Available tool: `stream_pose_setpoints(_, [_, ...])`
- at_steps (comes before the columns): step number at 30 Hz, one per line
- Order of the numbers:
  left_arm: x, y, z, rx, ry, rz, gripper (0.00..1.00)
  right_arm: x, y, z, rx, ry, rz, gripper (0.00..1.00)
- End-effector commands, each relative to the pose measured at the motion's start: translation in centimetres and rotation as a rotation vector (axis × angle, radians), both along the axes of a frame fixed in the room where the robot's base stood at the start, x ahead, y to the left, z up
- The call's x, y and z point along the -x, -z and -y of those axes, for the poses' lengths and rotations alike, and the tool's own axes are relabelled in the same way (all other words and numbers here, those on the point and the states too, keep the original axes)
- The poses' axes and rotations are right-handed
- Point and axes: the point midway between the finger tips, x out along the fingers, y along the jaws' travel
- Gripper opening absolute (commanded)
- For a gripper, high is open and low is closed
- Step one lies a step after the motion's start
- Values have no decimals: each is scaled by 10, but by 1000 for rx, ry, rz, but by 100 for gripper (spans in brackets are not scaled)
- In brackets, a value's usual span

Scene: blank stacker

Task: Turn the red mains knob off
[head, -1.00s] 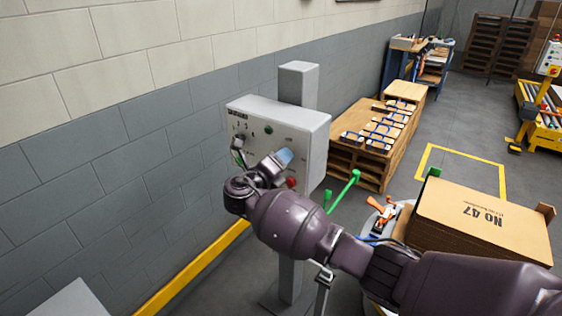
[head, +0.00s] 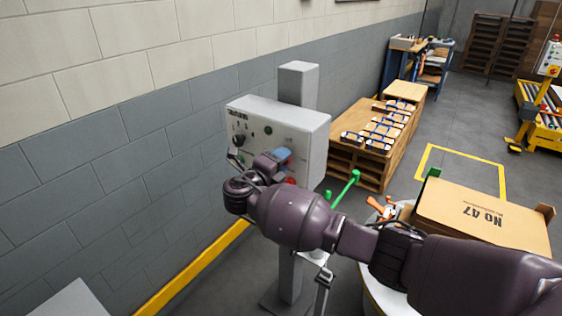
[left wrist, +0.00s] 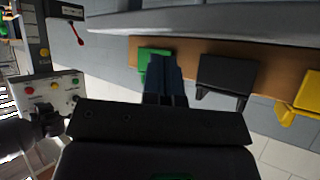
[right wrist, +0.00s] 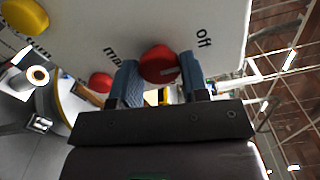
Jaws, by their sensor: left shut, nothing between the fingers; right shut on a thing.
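In the right wrist view the red mains knob (right wrist: 160,65) sits on a pale panel face. The word "off" (right wrist: 203,37) is printed to its right, and another label, hard to read, is to its left. My right gripper (right wrist: 161,72) has one blue finger on each side of the knob and is shut on it. In the head view my right gripper (head: 276,158) is at the front of the grey control box (head: 305,130), and the knob there is hard to make out. My left gripper (left wrist: 165,65) is shut and empty in the left wrist view.
The box stands on a grey post (head: 298,82) near the wall. A red button (head: 290,181) is just below my right gripper. A cardboard box (head: 482,215) lies on a round table at right. A wooden bench (head: 350,155) with several blue-tan items stands behind.

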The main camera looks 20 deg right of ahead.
Motion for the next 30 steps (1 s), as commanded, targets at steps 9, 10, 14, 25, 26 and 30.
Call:
stream_pose_setpoints(9, [0,0,0,0,0,0,0,0,1,0,1,-1,-2,62])
stream_pose_setpoints(10, [0,0,0,0,0,0,0,0,1,0,1,-1,-2,66])
stream_pose_setpoints(14, [0,0,0,0,0,0,0,0,0,0,1,0,-1,67])
stream_pose_setpoints(25, [0,0,0,0,0,1,0,12,0,-16,0,-2,1,67])
stream_pose_setpoints(26, [0,0,0,0,0,1,0,15,0,-20,0,-3,0,67])
stream_pose_setpoints(30, [0,1,0,0,0,1,0,31,0,-41,0,-4,0,67])
